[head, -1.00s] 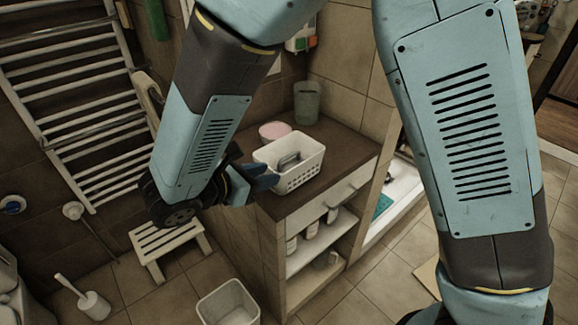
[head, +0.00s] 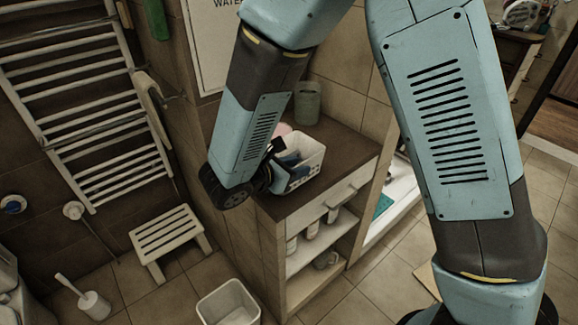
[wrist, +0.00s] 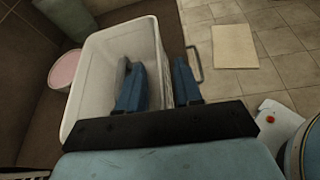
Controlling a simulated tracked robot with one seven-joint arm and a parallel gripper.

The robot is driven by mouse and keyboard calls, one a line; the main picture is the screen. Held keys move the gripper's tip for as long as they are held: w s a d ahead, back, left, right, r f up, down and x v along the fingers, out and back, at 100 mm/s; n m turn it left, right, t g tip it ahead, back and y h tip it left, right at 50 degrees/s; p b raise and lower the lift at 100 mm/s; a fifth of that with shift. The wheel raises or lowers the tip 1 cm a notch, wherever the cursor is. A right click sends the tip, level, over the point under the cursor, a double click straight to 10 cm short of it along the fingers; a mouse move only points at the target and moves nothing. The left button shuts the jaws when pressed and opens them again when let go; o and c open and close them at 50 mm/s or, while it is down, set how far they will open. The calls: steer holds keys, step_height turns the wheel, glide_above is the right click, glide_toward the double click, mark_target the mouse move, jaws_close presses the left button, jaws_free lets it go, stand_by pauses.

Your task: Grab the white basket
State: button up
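The white basket (head: 308,158) stands on the dark top of a low cabinet. It fills the left middle of the wrist view (wrist: 88,85). My gripper (wrist: 160,85) is open, with one blue finger inside the basket and the other outside its right wall, so the wall lies between them. I cannot tell whether either finger touches the wall. In the head view my gripper (head: 284,170) is at the basket's near left part and hides some of it. A grey shape shows beside the inner finger; I cannot tell what it is.
A pink-topped bowl (wrist: 64,70) and a grey-green canister (head: 307,103) stand behind the basket on the cabinet top (head: 345,150). Bottles stand on the shelves below. A white stool (head: 168,236) and a white bin (head: 229,303) are on the floor nearby.

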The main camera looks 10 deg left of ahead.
steer(key=shift+c, duration=0.4)
jaws_close()
